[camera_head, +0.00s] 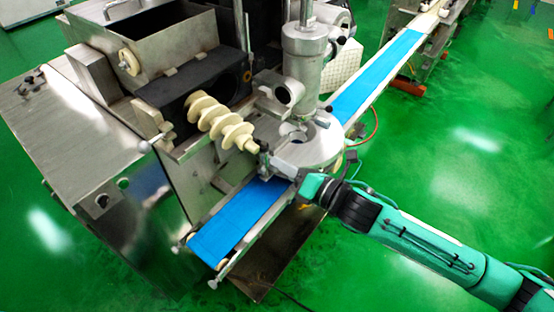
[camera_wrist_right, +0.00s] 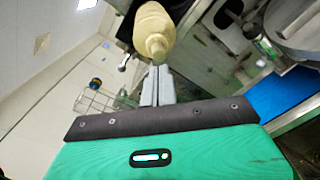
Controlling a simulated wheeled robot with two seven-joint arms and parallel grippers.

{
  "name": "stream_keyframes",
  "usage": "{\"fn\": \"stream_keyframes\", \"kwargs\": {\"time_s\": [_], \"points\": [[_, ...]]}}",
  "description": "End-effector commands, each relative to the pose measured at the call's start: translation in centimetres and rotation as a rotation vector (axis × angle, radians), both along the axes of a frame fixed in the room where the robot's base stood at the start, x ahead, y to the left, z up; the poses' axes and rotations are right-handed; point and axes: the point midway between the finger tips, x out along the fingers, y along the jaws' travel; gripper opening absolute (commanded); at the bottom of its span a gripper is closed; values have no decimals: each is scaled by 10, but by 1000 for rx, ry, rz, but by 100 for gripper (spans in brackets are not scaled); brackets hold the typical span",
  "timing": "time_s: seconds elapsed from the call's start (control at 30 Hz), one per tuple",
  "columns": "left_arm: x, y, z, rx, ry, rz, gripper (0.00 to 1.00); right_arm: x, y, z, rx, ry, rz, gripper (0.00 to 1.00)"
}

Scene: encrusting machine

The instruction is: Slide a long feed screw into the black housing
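The long feed screw (camera_head: 222,122) is cream-coloured with wide spiral flights. In the head view it slants in front of the black housing (camera_head: 185,92), its far end close to the housing's front face. I cannot tell whether that end touches or enters an opening. My right gripper (camera_head: 264,153) is shut on the screw's near shaft end. In the right wrist view the screw's rounded end (camera_wrist_right: 153,32) shows at the tips of the closed-looking fingers (camera_wrist_right: 157,82). The rest of the screw is hidden behind that end. My left gripper is in neither view.
A metal hopper (camera_head: 150,40) stands above the housing. A steel upright cylinder (camera_head: 303,60) and a round plate (camera_head: 318,148) are right of the screw. A blue conveyor belt (camera_head: 240,215) runs below my right gripper. Green floor (camera_head: 470,150) is open at the right.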

Motion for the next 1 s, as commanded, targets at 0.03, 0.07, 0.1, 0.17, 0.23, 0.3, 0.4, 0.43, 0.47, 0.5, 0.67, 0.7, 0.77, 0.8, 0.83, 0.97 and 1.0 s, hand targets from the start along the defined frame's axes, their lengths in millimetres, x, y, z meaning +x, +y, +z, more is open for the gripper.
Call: {"fn": "stream_keyframes", "kwargs": {"time_s": [0.03, 0.07, 0.1, 0.17, 0.23, 0.3, 0.4, 0.43, 0.47, 0.5, 0.67, 0.7, 0.77, 0.8, 0.83, 0.97, 1.0], "points": [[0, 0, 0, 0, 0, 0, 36, 0, 0, 0, 0, 0, 0, 0], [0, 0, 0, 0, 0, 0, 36, 0, 0, 0, 0, 0, 0, 0], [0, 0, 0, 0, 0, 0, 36, 0, 0, 0, 0, 0, 0, 0], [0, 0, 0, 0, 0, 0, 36, 1, 1, 0, 0, 0, 0, 0], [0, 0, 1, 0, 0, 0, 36, 3, 4, 0, 1, 0, -1, 0], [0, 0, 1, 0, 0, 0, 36, 6, 8, 0, 1, 0, -1, 0], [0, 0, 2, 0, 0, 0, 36, 10, 14, 1, 1, -2, 1, 0], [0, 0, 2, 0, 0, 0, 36, 11, 16, 1, 0, -1, 1, 0], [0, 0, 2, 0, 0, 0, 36, 12, 17, 0, 0, -1, 1, 0], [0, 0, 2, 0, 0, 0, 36, 14, 19, 0, 0, -1, 1, 0], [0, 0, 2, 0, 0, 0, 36, 21, 28, 1, 1, -1, 0, 0], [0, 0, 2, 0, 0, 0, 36, 23, 31, 0, 1, 0, -1, 0], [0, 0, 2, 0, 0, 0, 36, 25, 34, 0, 1, 0, 1, 0], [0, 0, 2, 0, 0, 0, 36, 26, 37, 0, 1, 0, 1, 0], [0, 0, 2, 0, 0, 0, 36, 28, 39, 0, 1, 0, 1, 0], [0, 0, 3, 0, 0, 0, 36, 33, 46, 0, 0, 0, 0, 0], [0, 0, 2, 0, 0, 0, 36, 35, 48, 0, 0, 0, 0, 0]]}}
